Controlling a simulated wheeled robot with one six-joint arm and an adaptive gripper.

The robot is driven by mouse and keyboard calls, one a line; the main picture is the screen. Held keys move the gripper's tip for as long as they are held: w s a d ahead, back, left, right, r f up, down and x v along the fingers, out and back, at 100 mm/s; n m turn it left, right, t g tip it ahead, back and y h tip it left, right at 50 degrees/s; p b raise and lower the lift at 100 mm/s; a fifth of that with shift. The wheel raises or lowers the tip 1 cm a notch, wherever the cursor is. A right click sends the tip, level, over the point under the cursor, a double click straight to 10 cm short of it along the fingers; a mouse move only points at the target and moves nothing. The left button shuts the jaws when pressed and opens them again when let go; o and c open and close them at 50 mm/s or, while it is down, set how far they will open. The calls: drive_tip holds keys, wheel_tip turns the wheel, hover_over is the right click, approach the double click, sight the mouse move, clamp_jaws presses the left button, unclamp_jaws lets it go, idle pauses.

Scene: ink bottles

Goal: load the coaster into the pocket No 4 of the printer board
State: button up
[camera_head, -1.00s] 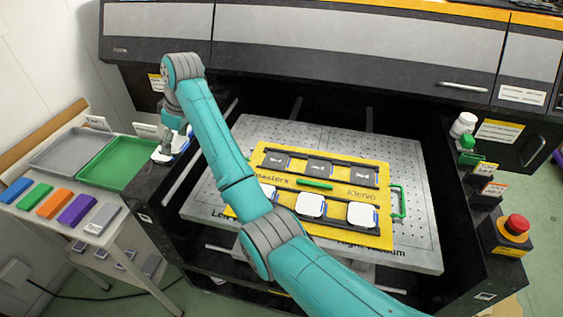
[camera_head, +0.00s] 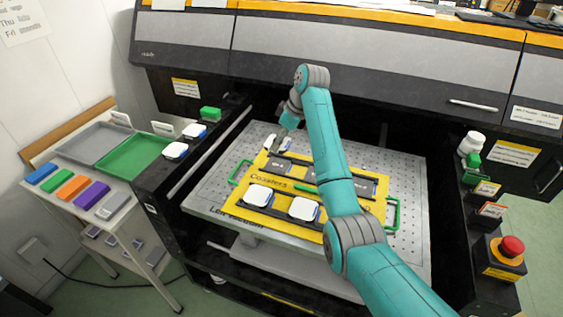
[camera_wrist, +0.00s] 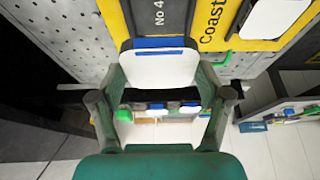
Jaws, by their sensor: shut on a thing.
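My gripper (camera_head: 284,135) is shut on a white coaster (camera_wrist: 160,68) with a blue edge strip, gripped between its two fingers (camera_wrist: 160,80) in the wrist view. In the head view the held coaster (camera_head: 271,143) shows at the back left of the yellow printer board (camera_head: 236,207). The dark pocket No 4 (camera_wrist: 160,17) lies just beyond the coaster's blue edge in the wrist view. In the head view that pocket (camera_head: 278,164) is the left one of the back row and looks empty. I cannot tell the coaster's height over the board.
White coasters (camera_head: 257,196) sit in the front row; my arm hides part of the board. Two more white coasters (camera_head: 176,150) and a green block (camera_head: 210,113) are on the left ledge. A side table (camera_head: 112,213) holds a green tray (camera_head: 127,162). A red button (camera_head: 512,245) stands right.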

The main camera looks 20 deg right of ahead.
sight(288, 145)
wheel_tip(288, 145, down, 8)
drive_tip(key=shift+f, duration=0.1)
idle(0.4)
drive_tip(key=shift+f, duration=0.1)
drive_tip(key=o, duration=1.2)
drive_tip(key=v, duration=1.2)
drive_tip(key=shift+a+r, duration=0.15)
drive_tip(key=shift+r, duration=0.05)
